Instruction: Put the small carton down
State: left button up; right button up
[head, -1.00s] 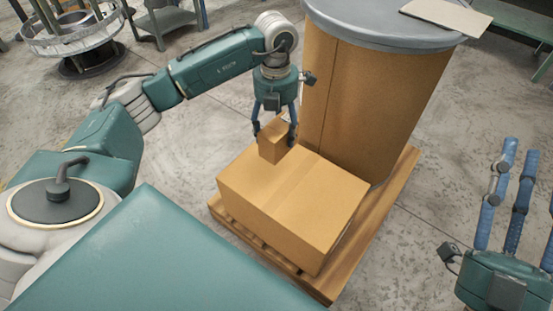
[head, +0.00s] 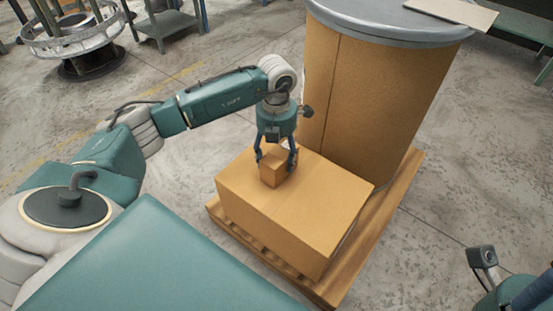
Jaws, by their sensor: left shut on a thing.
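My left gripper (head: 276,164) points down and is shut on the small carton (head: 272,171), with blue fingers on either side of it. The small carton is a plain brown box, held about upright. It is right at the top of a large brown carton (head: 315,198), towards its back left part. I cannot tell whether its underside touches that top. My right gripper (head: 535,293) shows only in part at the bottom right corner; its fingertips are cut off by the frame.
The large carton stands on a wooden pallet (head: 386,215). A tall brown drum (head: 365,90) with a grey lid stands just behind it, close to my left gripper. A flat board (head: 452,12) lies on the lid. The large carton's top is clear around the small carton.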

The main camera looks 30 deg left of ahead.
pick_arm(q)
jog(key=shift+w+f, duration=0.1)
jog(key=shift+f, duration=0.15)
jog(key=shift+r, duration=0.1)
jog(key=o, duration=1.7)
